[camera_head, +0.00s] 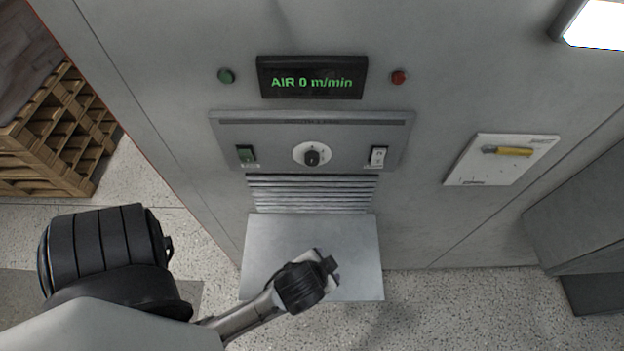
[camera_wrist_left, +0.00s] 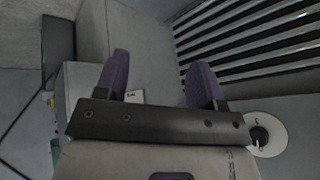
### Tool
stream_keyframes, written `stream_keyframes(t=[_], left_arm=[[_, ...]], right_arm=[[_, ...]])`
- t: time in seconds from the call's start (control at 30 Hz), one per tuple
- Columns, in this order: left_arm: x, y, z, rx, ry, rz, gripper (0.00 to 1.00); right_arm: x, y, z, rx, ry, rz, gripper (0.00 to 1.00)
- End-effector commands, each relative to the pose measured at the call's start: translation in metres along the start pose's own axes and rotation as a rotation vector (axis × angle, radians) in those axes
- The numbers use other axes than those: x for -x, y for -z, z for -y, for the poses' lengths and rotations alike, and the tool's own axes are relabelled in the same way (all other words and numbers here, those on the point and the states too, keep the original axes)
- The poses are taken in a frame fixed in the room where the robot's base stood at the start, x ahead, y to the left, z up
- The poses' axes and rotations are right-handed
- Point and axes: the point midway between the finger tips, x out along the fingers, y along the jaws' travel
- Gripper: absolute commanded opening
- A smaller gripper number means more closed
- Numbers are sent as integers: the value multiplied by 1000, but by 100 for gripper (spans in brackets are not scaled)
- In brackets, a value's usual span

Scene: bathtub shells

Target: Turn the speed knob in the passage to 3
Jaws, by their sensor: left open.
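The speed knob (camera_head: 312,157) is a small dark knob on a round white dial, in the middle of a grey control panel (camera_head: 219,130). Its markings are too small to read. The display (camera_head: 312,77) above reads "AIR 0 m/min". My left gripper (camera_head: 327,264) is below the panel, in front of the grey shelf and apart from the knob. In the left wrist view, its two purple fingers (camera_wrist_left: 160,85) are spread with nothing held between them. The knob and dial (camera_wrist_left: 260,136) show there at the right, outside the fingers. My right gripper is not in view.
Louvres (camera_head: 312,194) and a jutting grey shelf (camera_head: 262,235) lie below. A white plate with a yellow handle (camera_head: 514,152) is at the right. Wooden pallets (camera_head: 60,140) stand at the left.

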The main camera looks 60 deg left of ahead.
Motion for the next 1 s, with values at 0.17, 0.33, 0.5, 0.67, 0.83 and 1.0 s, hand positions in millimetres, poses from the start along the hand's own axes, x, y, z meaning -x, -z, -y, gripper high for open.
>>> stream_keyframes(t=[0.17,0.33,0.5,0.67,0.83,1.0], left_arm=[[0,15,32,185,331,-132,63],[30,35,70,380,628,-373,63],[65,53,94,575,783,-689,63],[76,61,97,737,738,-864,63],[76,63,97,851,675,-926,63],[73,68,106,881,661,-940,63]], right_arm=[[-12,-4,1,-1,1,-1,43],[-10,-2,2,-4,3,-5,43],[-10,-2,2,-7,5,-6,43],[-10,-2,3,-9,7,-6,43],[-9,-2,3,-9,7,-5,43],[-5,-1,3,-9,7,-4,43]])
